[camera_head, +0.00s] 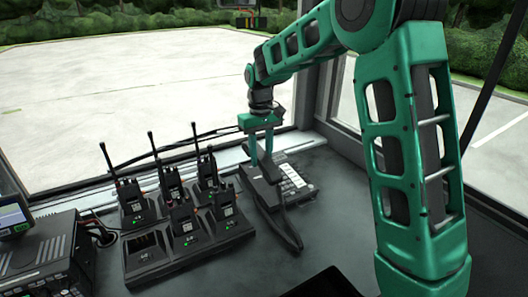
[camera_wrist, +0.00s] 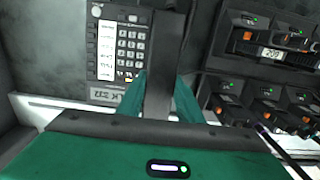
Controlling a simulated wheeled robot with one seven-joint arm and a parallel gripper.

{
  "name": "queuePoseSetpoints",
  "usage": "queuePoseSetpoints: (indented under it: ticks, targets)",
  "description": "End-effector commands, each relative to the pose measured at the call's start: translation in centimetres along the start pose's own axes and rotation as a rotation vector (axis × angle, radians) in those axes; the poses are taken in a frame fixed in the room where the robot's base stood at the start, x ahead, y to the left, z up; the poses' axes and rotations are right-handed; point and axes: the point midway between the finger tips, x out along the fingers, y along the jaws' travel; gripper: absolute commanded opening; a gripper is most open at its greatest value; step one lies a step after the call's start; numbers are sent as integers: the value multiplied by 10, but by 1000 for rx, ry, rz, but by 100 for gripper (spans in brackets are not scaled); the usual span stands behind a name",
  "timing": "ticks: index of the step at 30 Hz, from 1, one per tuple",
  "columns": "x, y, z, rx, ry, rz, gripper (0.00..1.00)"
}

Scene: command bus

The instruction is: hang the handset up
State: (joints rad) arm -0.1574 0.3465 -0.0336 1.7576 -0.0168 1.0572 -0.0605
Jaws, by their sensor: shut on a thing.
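The desk phone (camera_head: 292,178) sits on the dark counter right of the radios; its keypad (camera_wrist: 131,45) shows at upper left in the wrist view. The black handset (camera_head: 291,228) stretches from under my gripper toward the near side of the counter. In the wrist view the handset (camera_wrist: 166,65) is a dark bar between the green fingers, beside the keypad. My gripper (camera_head: 265,160) is shut on the handset. The cradle is mostly hidden by the handset and fingers; I cannot tell whether the handset touches it.
A charger rack (camera_head: 190,258) with several handheld radios stands left of the phone, their antennas upright; it also shows at right in the wrist view (camera_wrist: 274,75). A black radio unit (camera_head: 45,262) is at lower left. The window ledge runs behind. Counter right of the phone is clear.

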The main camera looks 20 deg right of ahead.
Motion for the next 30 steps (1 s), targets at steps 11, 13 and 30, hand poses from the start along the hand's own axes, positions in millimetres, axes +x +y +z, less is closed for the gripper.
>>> queuePoseSetpoints:
  ticks: [11,13,30]
  targets:
    - [33,0,-1,1,-1,0,2]
    - [38,0,-1,2,-1,0,2]
    - [54,1,-2,3,1,0,2]
